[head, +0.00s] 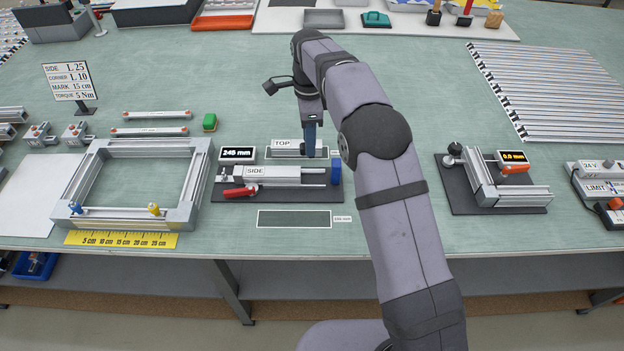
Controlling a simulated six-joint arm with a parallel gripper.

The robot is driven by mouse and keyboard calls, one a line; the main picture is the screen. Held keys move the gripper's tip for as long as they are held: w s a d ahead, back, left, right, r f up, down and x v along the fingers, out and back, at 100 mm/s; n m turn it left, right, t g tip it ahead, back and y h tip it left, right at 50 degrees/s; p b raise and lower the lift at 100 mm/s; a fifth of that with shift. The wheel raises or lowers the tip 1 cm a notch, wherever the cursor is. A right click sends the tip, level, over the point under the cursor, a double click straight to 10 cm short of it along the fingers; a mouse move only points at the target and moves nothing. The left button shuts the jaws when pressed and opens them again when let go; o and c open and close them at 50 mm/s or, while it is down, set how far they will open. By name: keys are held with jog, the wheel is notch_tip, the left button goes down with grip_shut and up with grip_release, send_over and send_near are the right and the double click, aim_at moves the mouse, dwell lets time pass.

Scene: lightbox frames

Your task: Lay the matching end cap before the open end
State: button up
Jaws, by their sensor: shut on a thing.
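My gripper (309,143) points down at the TOP outline (285,152), behind the measuring fixture (225,192). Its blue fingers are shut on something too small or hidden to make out. A silver profile labelled SIDE (285,175) lies in the fixture, beside a red lever (240,191). A rectangular profile frame (88,175) lies at left, with a blue knob (75,207) and a yellow knob (154,208) on its front bar. Two thin bars (150,131) with reddish ends lie behind it. I cannot identify an end cap or which end is open.
A display reading 245 mm (237,155) stands left of the TOP outline. An empty dark outline (293,219) lies in front of the fixture. A second fixture (495,190) reads 0.0 mm at right. A yellow ruler (122,239) lies before the frame. Several profiles (550,90) lie back right.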

jog(key=shift+s+d+m, duration=0.15)
jog(key=shift+s+m, duration=0.25)
jog(key=shift+m, duration=0.3)
jog(key=shift+f+p, duration=1.6)
jog(key=shift+f, duration=3.45)
jog(key=shift+f, duration=0.15)
jog(key=o, duration=1.1)
notch_tip(320, 180, up, 12)
jog(key=b, duration=0.3)
jog(key=shift+r+b, duration=0.2)
jog(key=shift+b, duration=0.15)
